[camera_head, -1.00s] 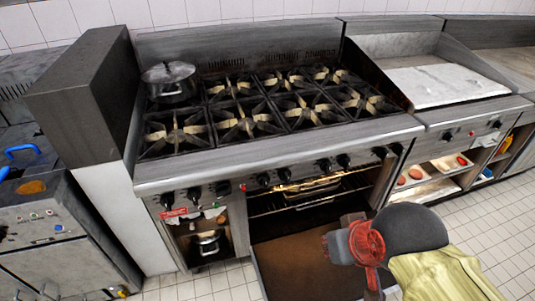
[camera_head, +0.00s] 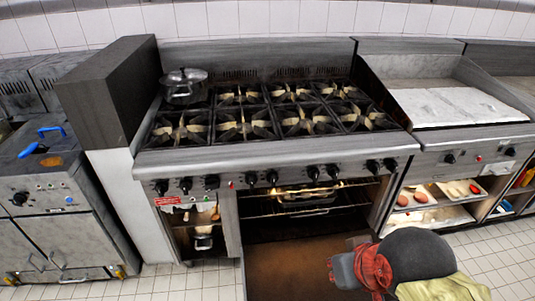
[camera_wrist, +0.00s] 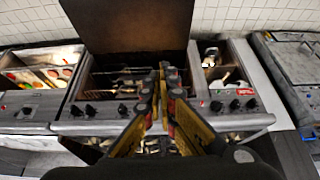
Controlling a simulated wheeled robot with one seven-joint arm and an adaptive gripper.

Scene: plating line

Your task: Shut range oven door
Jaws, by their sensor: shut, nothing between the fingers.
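The range oven door (camera_head: 285,272) is lowered open in front of the range, its brown inner face up. My arm covers part of its right side in the head view. In the wrist view, which looks upside down, the door (camera_wrist: 130,27) shows as a dark panel at the top. The lit oven cavity (camera_head: 275,228) has wire racks with a pan (camera_head: 307,198) on one. My gripper (camera_wrist: 166,72) is shut and empty, in front of the oven opening in the wrist view; I cannot tell whether it touches anything. Its fingers are not clear in the head view.
The range (camera_head: 275,155) has several burners, a pot (camera_head: 185,85) at its back left and a row of front knobs. An open cubby (camera_head: 197,225) is left of the oven. A griddle unit (camera_head: 450,105) with food shelves stands right. Tiled floor is free left of the door.

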